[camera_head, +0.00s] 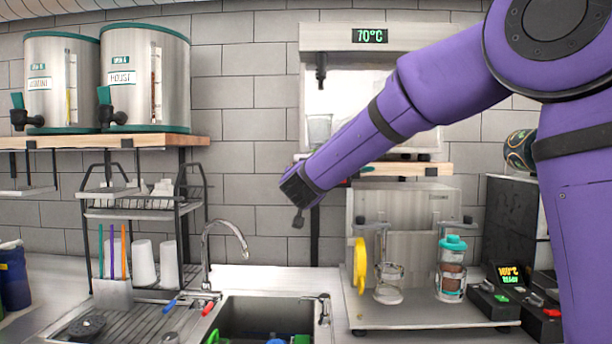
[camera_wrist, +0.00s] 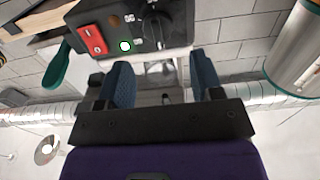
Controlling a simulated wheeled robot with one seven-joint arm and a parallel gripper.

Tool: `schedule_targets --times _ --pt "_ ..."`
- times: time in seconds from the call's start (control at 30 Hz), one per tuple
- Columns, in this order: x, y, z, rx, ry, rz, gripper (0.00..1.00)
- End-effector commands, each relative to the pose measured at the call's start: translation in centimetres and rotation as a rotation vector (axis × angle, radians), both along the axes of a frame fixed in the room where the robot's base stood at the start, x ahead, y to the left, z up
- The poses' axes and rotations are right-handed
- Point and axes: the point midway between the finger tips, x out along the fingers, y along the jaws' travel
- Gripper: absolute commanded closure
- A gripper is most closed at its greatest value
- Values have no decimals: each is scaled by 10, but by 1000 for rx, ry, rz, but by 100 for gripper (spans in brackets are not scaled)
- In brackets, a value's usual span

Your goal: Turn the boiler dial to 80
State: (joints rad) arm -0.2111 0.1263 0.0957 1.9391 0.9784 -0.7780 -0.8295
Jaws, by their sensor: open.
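The boiler (camera_head: 312,38) hangs on the tiled wall at upper centre of the head view. Its green display (camera_head: 370,36) reads 70°C. In the wrist view, a black control panel (camera_wrist: 110,25) carries a red switch, a lit green lamp and what looks like a dark dial (camera_wrist: 157,24) with white markings; its exact setting is too small to read. My gripper (camera_wrist: 160,82) is open and empty, its two blue fingers apart, with the panel beyond them and no contact visible. In the head view my gripper (camera_head: 298,215) is below and left of the boiler, small and partly hidden.
Two steel dispensers (camera_head: 145,80) stand on a wooden shelf (camera_head: 100,141) at left. Below are a dish rack (camera_head: 140,213), a tap (camera_head: 225,226) and a sink (camera_head: 265,310). A cup sealer (camera_head: 430,308) stands under my arm. The wall between dispensers and boiler is clear.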

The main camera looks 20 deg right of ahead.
Motion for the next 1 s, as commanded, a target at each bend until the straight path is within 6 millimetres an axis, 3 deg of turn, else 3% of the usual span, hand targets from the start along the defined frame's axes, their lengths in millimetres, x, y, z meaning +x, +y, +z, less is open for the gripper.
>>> schedule_targets --times 0.3,0.73,0.77,0.93,1.0 --pt "44 -14 0 0 0 0 40" --pt "53 -17 0 0 0 2 40" --pt "53 -17 0 0 0 2 42" --pt "53 -17 0 1 0 1 81" --pt "53 -17 0 1 0 1 86"
